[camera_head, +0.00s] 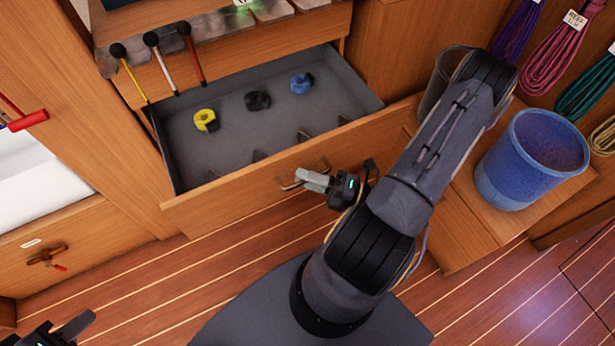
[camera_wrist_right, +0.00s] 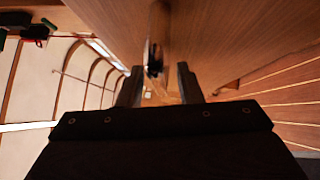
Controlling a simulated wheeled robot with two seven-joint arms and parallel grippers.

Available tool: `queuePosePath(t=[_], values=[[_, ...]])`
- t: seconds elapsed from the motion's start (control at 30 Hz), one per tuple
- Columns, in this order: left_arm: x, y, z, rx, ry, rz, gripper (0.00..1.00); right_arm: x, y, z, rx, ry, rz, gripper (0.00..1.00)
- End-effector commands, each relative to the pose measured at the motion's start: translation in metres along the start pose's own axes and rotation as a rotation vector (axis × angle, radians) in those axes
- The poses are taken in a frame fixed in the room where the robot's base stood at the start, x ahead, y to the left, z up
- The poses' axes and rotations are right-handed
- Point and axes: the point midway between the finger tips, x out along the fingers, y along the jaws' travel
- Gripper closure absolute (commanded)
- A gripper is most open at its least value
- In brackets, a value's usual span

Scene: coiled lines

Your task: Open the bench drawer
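The bench drawer (camera_head: 240,195) is pulled well out, and its grey interior is in plain view in the head view. Its metal handle (camera_head: 290,184) is on the wooden front. My right gripper (camera_head: 312,180) is at the handle, with its pale fingertips close against it. In the right wrist view, the two fingers (camera_wrist_right: 158,88) stand apart with a gap, and the handle (camera_wrist_right: 155,52) shows beyond and between them. Any contact is hard to tell. My left gripper (camera_head: 75,325) is partly in view at the lower left, away from the drawer; its opening is unclear.
The drawer holds a yellow coil (camera_head: 205,120), a black coil (camera_head: 257,100) and a blue coil (camera_head: 301,83). Several mallets (camera_head: 160,62) hang above its left side. A blue bucket (camera_head: 530,160) stands to the right of my right arm. Floor in front of the drawer is visible.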

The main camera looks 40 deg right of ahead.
Motion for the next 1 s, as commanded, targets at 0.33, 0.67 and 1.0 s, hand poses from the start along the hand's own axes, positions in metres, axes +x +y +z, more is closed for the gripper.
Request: queuePosePath(t=[0.33, 0.67, 1.0], values=[[-0.006, 0.003, -0.003, 0.0, 0.0, 0.0, 0.64, -0.051, 0.0, 0.001, -0.002, -0.003, -0.005, 0.68], [-0.008, 0.004, -0.004, 0.0, 0.0, 0.0, 0.64, -0.077, 0.0, 0.0, 0.001, 0.0, -0.001, 0.68], [-0.008, 0.004, -0.004, 0.0, 0.0, 0.0, 0.64, -0.077, 0.0, 0.0, 0.001, 0.0, 0.0, 0.68]])
